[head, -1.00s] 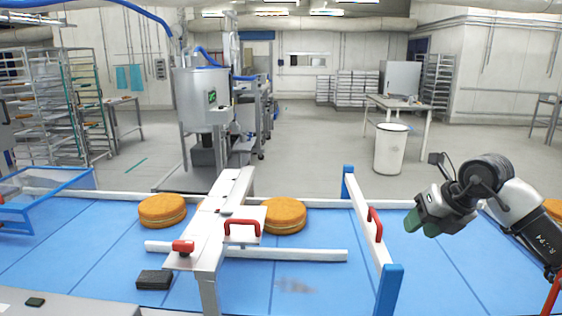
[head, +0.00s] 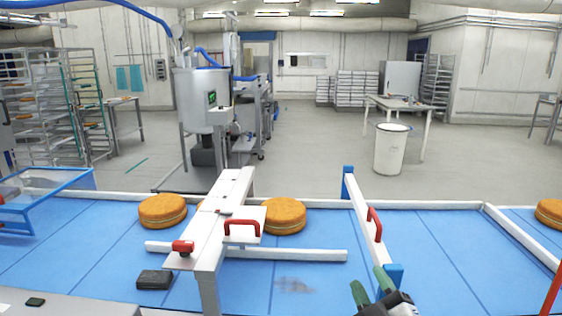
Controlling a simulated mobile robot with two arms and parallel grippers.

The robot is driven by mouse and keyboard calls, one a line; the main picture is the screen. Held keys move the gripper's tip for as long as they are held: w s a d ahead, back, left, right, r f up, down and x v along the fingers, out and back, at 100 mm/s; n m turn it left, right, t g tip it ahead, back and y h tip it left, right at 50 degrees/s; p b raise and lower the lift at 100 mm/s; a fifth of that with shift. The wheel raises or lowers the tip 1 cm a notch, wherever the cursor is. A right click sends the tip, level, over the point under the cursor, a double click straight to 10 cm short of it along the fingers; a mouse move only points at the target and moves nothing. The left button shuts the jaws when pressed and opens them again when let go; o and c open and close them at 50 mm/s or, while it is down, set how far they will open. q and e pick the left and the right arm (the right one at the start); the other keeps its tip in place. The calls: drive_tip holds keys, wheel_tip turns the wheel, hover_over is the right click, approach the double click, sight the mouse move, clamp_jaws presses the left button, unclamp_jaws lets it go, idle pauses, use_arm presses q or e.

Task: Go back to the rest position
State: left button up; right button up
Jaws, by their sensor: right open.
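My right gripper (head: 372,287) shows at the bottom of the head view, right of the middle. Its two green-tipped fingers stand apart with nothing between them. It is in front of the blue end post of the white rail (head: 362,220), and I cannot tell whether they touch. The rest of my right arm is below the picture. My left gripper is not in view.
Round orange cakes lie on the blue conveyor (head: 440,250): one at left (head: 162,210), one by the middle (head: 285,215), one at far right (head: 550,212). A white bridge with red handles (head: 215,225) crosses the belt. A black block (head: 154,279) lies front left.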

drive_tip(key=s+d+f+m+g+h, duration=0.2)
drive_tip(key=s+f+m+g+h, duration=0.1)
drive_tip(key=f+m, duration=0.15)
drive_tip(key=s+d+f+m+g+h, duration=0.2)
drive_tip(key=s+f+m+h, duration=0.1)
drive_tip(key=f, duration=0.3)
drive_tip(key=s+f+m+g+y, duration=0.1)
drive_tip(key=s+f+g, duration=0.5)
drive_tip(key=s, duration=0.4)
drive_tip(key=s+f+m+g, duration=0.2)
drive_tip(key=s+f+g, duration=0.45)
drive_tip(key=s, duration=0.35)
wheel_tip(320, 180, down, 27)
drive_tip(key=s+g, duration=0.1)
drive_tip(key=s, duration=0.1)
drive_tip(key=s+d+f+g, duration=0.1)
drive_tip(key=s+d+f, duration=0.2)
drive_tip(key=s+f, duration=1.2)
drive_tip(key=shift+s+n, duration=0.4)
drive_tip(key=shift+n, duration=0.05)
